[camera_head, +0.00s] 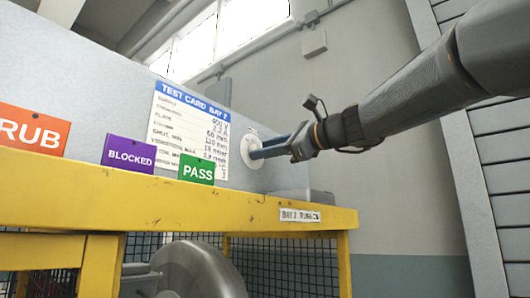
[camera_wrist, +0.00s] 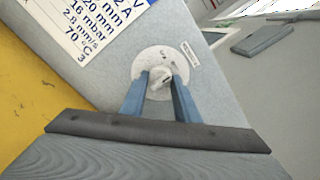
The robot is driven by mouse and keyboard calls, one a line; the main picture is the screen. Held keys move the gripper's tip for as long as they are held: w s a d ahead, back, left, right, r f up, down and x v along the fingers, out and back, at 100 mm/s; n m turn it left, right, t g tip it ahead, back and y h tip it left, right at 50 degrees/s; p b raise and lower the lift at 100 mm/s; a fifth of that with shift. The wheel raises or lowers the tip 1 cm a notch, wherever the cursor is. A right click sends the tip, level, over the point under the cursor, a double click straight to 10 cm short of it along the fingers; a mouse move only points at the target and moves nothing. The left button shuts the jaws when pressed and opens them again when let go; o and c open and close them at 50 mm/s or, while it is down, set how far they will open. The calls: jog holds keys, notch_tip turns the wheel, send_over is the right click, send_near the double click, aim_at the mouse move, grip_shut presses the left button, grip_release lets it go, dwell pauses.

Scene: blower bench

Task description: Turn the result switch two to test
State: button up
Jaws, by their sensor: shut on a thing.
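The result switch (camera_wrist: 160,65) is a round white plate with a small pale knob (camera_wrist: 160,85) at its middle, mounted on a grey panel. In the head view the switch (camera_head: 246,150) is at the panel's right part, beside the test card. My gripper (camera_head: 258,149) reaches in from the right with its blue fingers against the plate. In the wrist view my gripper (camera_wrist: 162,84) has a finger on each side of the knob and is shut on it. The fingertips partly cover the knob, and its setting is hard to read. A small label (camera_wrist: 187,54) beside the plate is too small to read.
A test card (camera_head: 190,125) for bay 2 hangs on the panel (camera_head: 270,120). Orange RUB, purple BLOCKED (camera_head: 129,154) and green PASS (camera_head: 197,168) tags stand along a yellow frame (camera_head: 160,203). A grey rounded machine (camera_head: 197,270) is below, by mesh.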

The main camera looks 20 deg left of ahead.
jog(key=o, duration=1)
jog(key=shift+o, duration=0.2)
jog(key=b+v, duration=0.1)
jog(key=v, duration=0.6)
jog(key=shift+d, duration=0.4)
jog(key=shift+s, duration=0.15)
